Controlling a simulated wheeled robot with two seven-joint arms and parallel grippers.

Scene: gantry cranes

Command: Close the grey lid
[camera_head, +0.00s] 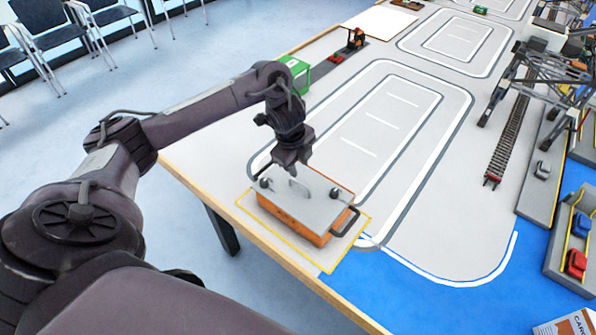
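An orange box (290,223) stands near the front left edge of the table, inside a yellow outline. The grey lid (312,203) lies over its top and looks about flat; an orange edge shows along its far side. I cannot tell whether it is fully seated. A small pale upright handle (299,188) stands on the lid. A dark curved handle (346,222) is at the right end. My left gripper (288,168) points down just above the far left part of the lid. Its fingers overlap, so their opening and any contact are unclear. My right gripper is out of view.
The table has white track loops (385,105) and a blue area (440,295). A green frame (297,72) stands behind my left wrist. Gantry cranes (540,80), a rail (510,125) and bins (575,240) are at right. Open table lies right of the box.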

